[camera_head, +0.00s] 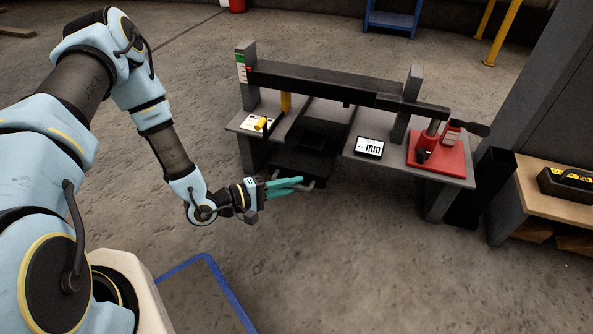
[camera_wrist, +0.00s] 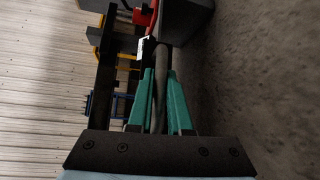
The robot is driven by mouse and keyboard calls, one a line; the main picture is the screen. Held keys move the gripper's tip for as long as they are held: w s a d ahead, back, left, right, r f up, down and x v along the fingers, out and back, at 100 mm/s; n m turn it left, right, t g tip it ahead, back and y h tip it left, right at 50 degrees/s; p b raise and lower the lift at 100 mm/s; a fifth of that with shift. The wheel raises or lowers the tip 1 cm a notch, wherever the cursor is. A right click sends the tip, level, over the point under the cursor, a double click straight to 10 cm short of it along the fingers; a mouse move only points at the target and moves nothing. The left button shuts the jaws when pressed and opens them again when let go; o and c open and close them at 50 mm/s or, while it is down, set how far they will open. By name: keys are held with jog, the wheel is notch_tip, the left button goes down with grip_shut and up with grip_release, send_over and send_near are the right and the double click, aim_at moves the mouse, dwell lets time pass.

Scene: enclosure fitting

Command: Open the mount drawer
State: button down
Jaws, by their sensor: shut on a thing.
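The mount drawer (camera_head: 310,163) is a black, low unit in the gap between the two halves of a grey bench. A grey bar handle (camera_head: 311,185) is at its front. My gripper (camera_head: 300,184) has teal fingers and is at this handle, in front of the drawer. In the wrist view the fingers (camera_wrist: 161,80) are shut on the grey handle bar (camera_wrist: 159,92), which runs between them. The fingers hide part of the handle. I cannot tell how far the drawer is out.
A long black beam (camera_head: 325,83) spans the bench above the drawer. A display reading "mm" (camera_head: 370,147) and a red lever press (camera_head: 440,150) stand on the right half. A yellow part (camera_head: 262,124) is on the left half. Floor in front is clear.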

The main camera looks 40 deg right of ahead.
jog(key=shift+a, duration=0.1)
jog(key=c, duration=0.8)
grip_release()
jog(key=shift+c, duration=0.2)
jog(key=p+v, duration=0.3)
jog(key=v, duration=0.7)
jog(key=shift+a, duration=0.35)
